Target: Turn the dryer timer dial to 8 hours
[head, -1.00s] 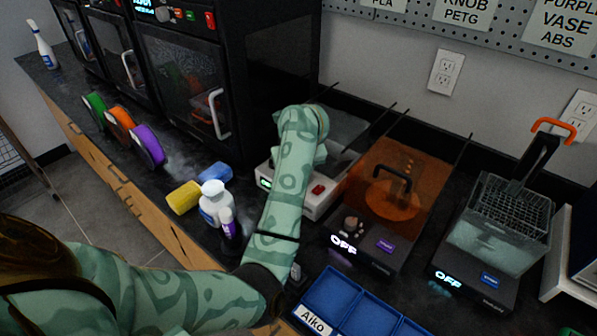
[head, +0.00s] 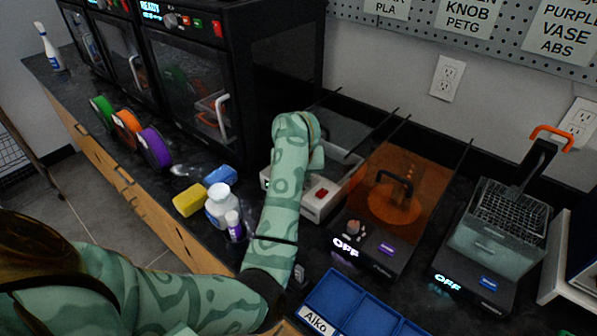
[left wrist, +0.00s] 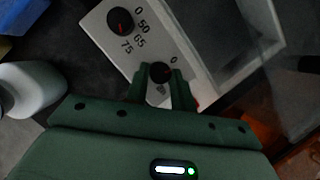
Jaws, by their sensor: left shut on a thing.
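The dryer (head: 318,207) is a pale box on the dark counter, partly hidden behind my left arm in the head view. In the left wrist view its panel (left wrist: 105,38) has a larger black dial (left wrist: 120,21) with a red pointer, marked 0, 50, 65 and 75. The smaller dark timer dial (left wrist: 161,73) sits between the fingers of my left gripper (left wrist: 162,80), which is shut on it. A 0 shows at its upper right; another mark below is too blurred to read. My left gripper is hidden in the head view. My right gripper is out of view.
A white bottle (head: 220,208), yellow block (head: 189,200) and blue block (head: 219,174) stand left of the dryer. An orange-lidded machine (head: 405,190) reading OFF is to its right, with a basket machine (head: 490,260) beyond. Blue trays (head: 335,297) lie in front.

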